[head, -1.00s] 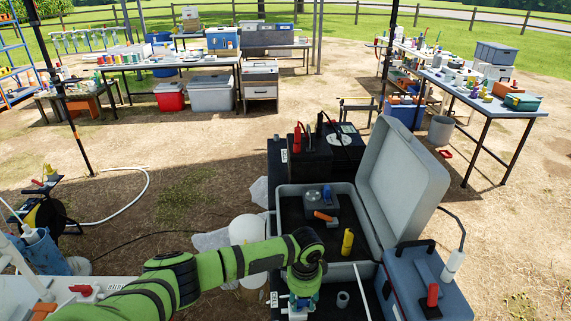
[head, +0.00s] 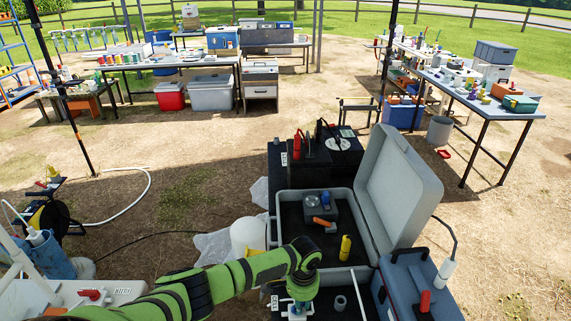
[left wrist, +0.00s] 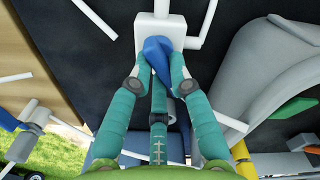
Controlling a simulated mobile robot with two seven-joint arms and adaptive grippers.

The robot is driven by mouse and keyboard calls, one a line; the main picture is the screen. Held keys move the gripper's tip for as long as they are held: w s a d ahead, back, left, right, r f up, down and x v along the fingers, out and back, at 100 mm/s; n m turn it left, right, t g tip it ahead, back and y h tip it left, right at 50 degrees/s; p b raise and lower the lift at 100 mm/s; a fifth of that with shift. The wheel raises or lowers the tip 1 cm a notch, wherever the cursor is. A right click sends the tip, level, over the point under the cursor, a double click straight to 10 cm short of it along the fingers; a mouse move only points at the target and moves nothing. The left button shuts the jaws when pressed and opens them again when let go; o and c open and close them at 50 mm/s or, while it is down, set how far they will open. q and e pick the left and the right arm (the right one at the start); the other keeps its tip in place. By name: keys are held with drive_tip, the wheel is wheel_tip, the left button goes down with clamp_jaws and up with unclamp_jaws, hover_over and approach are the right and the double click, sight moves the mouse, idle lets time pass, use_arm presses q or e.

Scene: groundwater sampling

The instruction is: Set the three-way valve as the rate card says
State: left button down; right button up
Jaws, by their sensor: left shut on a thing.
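The three-way valve is a white block with pipe stubs (left wrist: 147,33) at the top of the left wrist view. It has a blue handle (left wrist: 157,52). My left gripper (left wrist: 158,68) has teal fingers closed around this handle. In the head view my left gripper (head: 302,288) reaches down at the front of the open grey case, with part of the white valve (head: 297,310) below it. The fingers hide much of the valve there, and I cannot read the handle's setting against any marks. I cannot make out a rate card. My right gripper is not in view.
The open grey case (head: 283,222) holds a yellow bottle (head: 345,247) and a grey device with an orange part (head: 319,208). A blue box (head: 405,285) stands to the right. A white rounded container (head: 248,236) stands left of the case. Loaded tables stand farther back.

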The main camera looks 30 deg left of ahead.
use_arm(q)
drive_tip(key=n+p, duration=0.1)
drive_tip(key=n, duration=0.1)
drive_tip(key=n+p, duration=0.1)
drive_tip(key=n, duration=0.2)
drive_tip(key=r+n+p, duration=0.1)
drive_tip(key=n, duration=0.1)
drive_tip(key=shift+w+a+n+p, duration=0.3)
drive_tip(key=shift+w+a+p, duration=0.1)
drive_tip(key=shift+a+n+p, duration=0.1)
drive_tip(key=shift+n+p, duration=0.2)
drive_tip(key=shift+n, duration=0.6)
drive_tip(key=shift+w+a+f+n, duration=0.1)
drive_tip(key=shift+n, duration=0.45)
drive_tip(key=shift+w+f+n, duration=0.1)
drive_tip(key=shift+n, duration=0.45)
drive_tip(key=c, duration=1.2)
unclamp_jaws()
drive_tip(key=shift+c, duration=0.2)
drive_tip(key=shift+f, duration=0.25)
drive_tip(key=shift+s+r, duration=0.1)
drive_tip(key=shift+s, duration=0.05)
drive_tip(key=shift+r, duration=0.25)
wheel_tip(320, 180, up, 11)
drive_tip(key=shift+r, duration=0.2)
